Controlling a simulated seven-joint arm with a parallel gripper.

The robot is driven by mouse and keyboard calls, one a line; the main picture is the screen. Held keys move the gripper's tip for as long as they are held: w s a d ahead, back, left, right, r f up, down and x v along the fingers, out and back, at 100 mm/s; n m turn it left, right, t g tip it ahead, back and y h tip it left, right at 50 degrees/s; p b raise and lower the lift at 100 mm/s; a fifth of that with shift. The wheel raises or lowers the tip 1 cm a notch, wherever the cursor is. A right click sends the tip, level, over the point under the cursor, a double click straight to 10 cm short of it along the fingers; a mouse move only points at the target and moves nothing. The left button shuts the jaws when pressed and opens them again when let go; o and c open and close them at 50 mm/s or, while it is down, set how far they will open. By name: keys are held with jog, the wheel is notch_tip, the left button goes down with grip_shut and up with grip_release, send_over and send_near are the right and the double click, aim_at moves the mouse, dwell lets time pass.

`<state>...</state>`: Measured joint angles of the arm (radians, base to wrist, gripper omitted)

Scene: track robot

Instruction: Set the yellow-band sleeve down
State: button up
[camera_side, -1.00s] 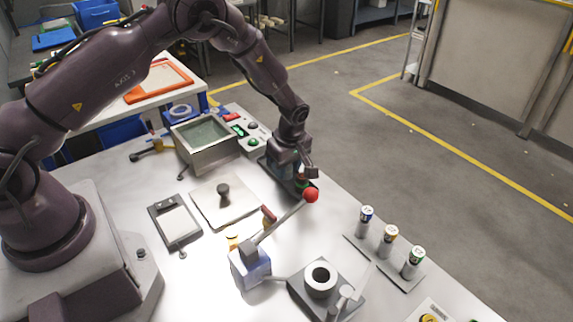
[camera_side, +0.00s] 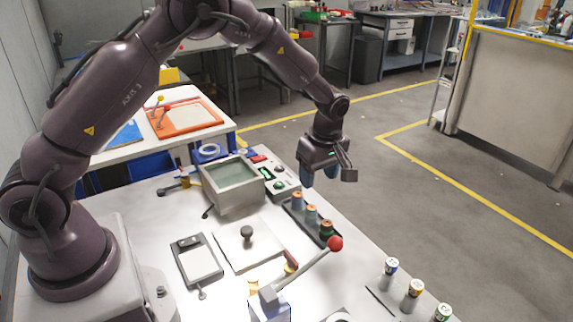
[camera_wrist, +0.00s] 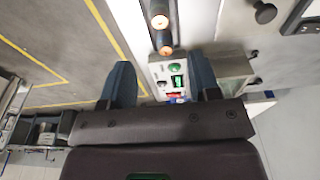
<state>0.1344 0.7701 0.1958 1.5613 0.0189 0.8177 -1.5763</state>
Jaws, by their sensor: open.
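My gripper (camera_side: 319,175) is open and empty above the far end of a dark rack (camera_side: 287,207) in the side view. The wrist view shows its two blue fingers spread wide with nothing between them (camera_wrist: 161,72). Three small upright sleeves with copper-coloured tops stand in the rack: a far one (camera_side: 297,199), a middle one (camera_side: 311,214) and a near one (camera_side: 327,230) with a greenish band. I cannot make out a yellow band on any of them. Two copper tops (camera_wrist: 158,18) show in the wrist view, beyond the fingertips.
A red-balled lever (camera_side: 335,243) rises close to the rack's near end. A grey open box (camera_side: 233,185) and a button panel (camera_side: 276,178) stand behind the rack. The air around my gripper is clear.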

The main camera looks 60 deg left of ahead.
jog(key=s+d+r+m+t+h, duration=0.1)
jog(key=s+r+m, duration=0.35)
jog(key=r, duration=0.45)
jog(key=s+r+m+t+h, duration=0.1)
jog(key=s+r+m+t, duration=0.1)
jog(key=s+r+m, duration=0.35)
jog(key=s+d+r+m+t, duration=0.1)
jog(key=s+r+m, duration=0.2)
jog(key=s, duration=0.5)
jog(key=s+r+m+t, duration=0.1)
jog(key=s+r+m, duration=0.3)
jog(key=s, duration=0.5)
jog(key=shift+d+m+t, duration=0.3)
jog(key=shift+d+m, duration=0.05)
jog(key=shift+m, duration=0.15)
